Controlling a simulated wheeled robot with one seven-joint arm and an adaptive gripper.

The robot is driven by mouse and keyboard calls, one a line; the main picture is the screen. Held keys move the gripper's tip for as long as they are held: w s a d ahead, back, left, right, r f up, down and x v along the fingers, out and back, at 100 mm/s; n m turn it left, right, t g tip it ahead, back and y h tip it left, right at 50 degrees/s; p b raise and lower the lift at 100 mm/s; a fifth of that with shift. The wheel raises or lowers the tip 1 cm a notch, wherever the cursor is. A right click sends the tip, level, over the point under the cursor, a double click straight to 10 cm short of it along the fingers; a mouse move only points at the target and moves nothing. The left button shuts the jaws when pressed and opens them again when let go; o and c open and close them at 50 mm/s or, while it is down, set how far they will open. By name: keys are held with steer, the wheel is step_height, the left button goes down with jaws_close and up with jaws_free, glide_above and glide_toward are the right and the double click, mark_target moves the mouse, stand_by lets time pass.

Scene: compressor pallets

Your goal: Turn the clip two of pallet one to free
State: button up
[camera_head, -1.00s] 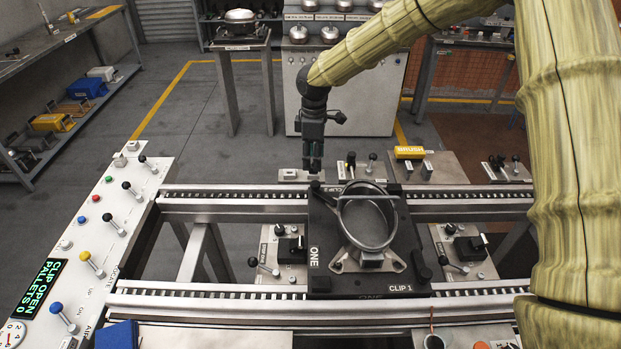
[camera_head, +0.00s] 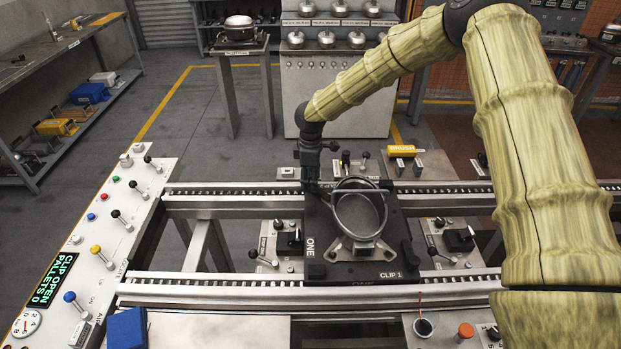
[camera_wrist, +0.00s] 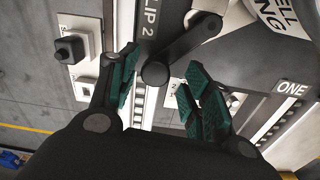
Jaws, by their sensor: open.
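Pallet one (camera_head: 317,259) is a dark plate marked ONE and CLIP 1, on the conveyor rails. A grey ring-shaped housing (camera_head: 360,216) sits on it. My gripper (camera_head: 312,188) is low over the pallet's back left corner and hides clip two in the head view. In the wrist view clip two (camera_wrist: 182,46) is a dark lever with a round end, beside the CLIP 2 label. My gripper's green-padded fingers (camera_wrist: 162,72) are spread, one each side of the lever's round end. They look empty. Whether either finger touches the lever cannot be told.
A control panel (camera_head: 104,235) with levers and buttons stands at left; its display reads CLIP OPEN, PALLETS 0. The rails (camera_head: 230,285) run left to right. Lever stations (camera_head: 277,245) flank the pallet. A yellow block (camera_head: 401,151) lies behind the back rail.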

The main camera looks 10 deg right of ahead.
steer(key=shift+w+f, duration=0.5)
steer(key=shift+f, duration=0.05)
steer(key=shift+c, duration=0.5)
steer(key=c, duration=0.4)
steer(key=shift+s+r, duration=0.1)
steer(key=shift+r, duration=0.1)
jaws_close()
steer(key=shift+m, duration=0.3)
steer(key=m+b, duration=0.1)
steer(key=m, duration=0.7)
steer(key=shift+w+d+m+b, duration=0.1)
steer(key=shift+w+m+b, duration=0.1)
steer(key=shift+m+b, duration=0.15)
steer(key=shift+r, duration=0.1)
